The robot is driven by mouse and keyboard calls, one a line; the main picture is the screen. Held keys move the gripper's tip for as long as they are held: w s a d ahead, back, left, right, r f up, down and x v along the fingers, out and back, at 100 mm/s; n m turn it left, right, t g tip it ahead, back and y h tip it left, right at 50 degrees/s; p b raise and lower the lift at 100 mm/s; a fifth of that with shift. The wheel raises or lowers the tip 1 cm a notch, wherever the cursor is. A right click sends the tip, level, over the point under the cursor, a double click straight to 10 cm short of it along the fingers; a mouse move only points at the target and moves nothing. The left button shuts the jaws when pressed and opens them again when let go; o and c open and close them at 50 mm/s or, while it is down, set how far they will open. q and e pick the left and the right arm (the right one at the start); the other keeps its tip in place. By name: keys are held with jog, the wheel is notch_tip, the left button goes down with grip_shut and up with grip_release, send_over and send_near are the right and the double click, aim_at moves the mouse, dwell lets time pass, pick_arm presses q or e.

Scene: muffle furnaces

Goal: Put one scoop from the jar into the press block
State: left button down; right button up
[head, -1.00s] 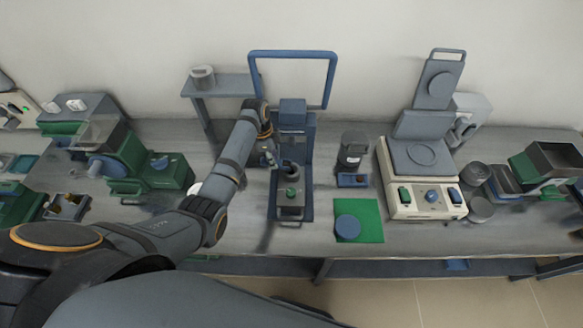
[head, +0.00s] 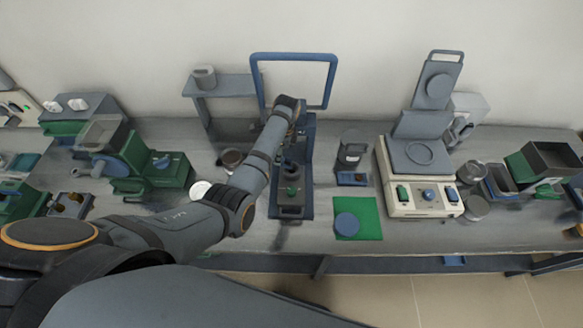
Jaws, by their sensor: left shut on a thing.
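My left arm reaches in from the left, and its gripper (head: 291,133) is over the back part of the blue-framed press (head: 308,205). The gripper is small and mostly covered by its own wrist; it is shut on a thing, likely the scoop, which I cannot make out. The dark press block (head: 291,171) with a round opening stands in the press, just in front of the gripper. A dark round jar (head: 232,157), apparently open, stands left of my forearm. A white round lid (head: 200,189) lies in front of it. My right gripper is not in view.
A dark canister (head: 352,147) stands right of the press. A green mat (head: 370,222) with a blue disc (head: 347,224) lies in front of it. A cream heating device (head: 424,190) stands further right. A small grey shelf (head: 226,86) is behind left.

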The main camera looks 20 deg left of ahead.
pick_arm(q)
jog(key=shift+w+d+r+y, duration=0.1)
jog(key=shift+d+r+y, duration=0.05)
jog(key=shift+d+y, duration=0.25)
jog(key=shift+w+d+g+y+b, duration=0.1)
jog(key=shift+d+g+y+b, duration=0.25)
jog(key=shift+y+b, duration=0.25)
jog(key=shift+d+r+y, duration=0.1)
jog(key=shift+r+y, duration=0.05)
jog(key=shift+y, duration=0.15)
jog(key=shift+w+d+r, duration=0.1)
jog(key=shift+d+r, duration=0.1)
jog(key=shift+a+b, duration=0.1)
jog(key=shift+b, duration=0.25)
